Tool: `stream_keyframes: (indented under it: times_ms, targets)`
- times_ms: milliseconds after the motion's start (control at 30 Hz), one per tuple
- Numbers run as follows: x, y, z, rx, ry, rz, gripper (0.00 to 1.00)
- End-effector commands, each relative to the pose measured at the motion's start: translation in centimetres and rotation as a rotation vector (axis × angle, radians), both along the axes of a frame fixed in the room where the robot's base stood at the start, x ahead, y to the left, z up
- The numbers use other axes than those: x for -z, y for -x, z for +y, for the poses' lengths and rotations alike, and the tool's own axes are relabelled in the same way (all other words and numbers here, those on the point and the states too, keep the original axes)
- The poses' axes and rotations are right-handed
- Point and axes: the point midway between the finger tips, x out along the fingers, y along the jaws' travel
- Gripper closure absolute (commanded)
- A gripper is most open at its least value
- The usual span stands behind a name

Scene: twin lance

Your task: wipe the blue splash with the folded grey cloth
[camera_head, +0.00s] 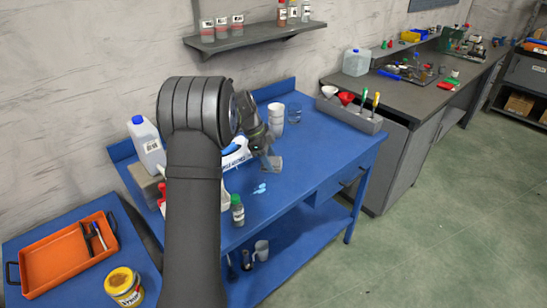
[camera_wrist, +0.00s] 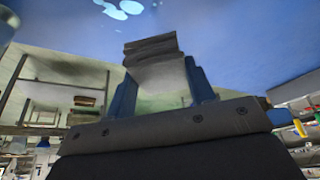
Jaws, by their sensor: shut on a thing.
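The blue splash (camera_head: 260,188) is a few pale blue patches on the blue bench top, just below my gripper in the head view. It also shows at the top of the wrist view (camera_wrist: 124,8). My gripper (camera_head: 268,158) is shut on the folded grey cloth (camera_head: 274,165). In the wrist view the layered cloth (camera_wrist: 153,58) sits between the two blue fingers of my gripper (camera_wrist: 160,85). The cloth appears close to the bench top beside the splash. I cannot tell whether it touches the surface. My arm hides part of the bench.
A small green-capped bottle (camera_head: 238,210) stands at the front left of the splash. A white jug (camera_head: 147,145) is at the back left. White stacked cups (camera_head: 276,119) and a grey rack (camera_head: 350,114) stand behind. The bench (camera_head: 310,170) is clear right of the splash.

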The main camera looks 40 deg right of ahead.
Motion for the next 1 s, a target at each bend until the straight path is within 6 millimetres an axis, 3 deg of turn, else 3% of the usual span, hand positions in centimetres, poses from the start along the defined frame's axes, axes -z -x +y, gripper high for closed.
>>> stream_keyframes:
  times_ms: [733, 1000]
  targets:
    - [7.4, 0.1, 0.0, -0.003, -0.003, 0.003, 0.69]
    - [7.4, 0.0, 2.6, -0.003, -0.002, 0.002, 0.72]
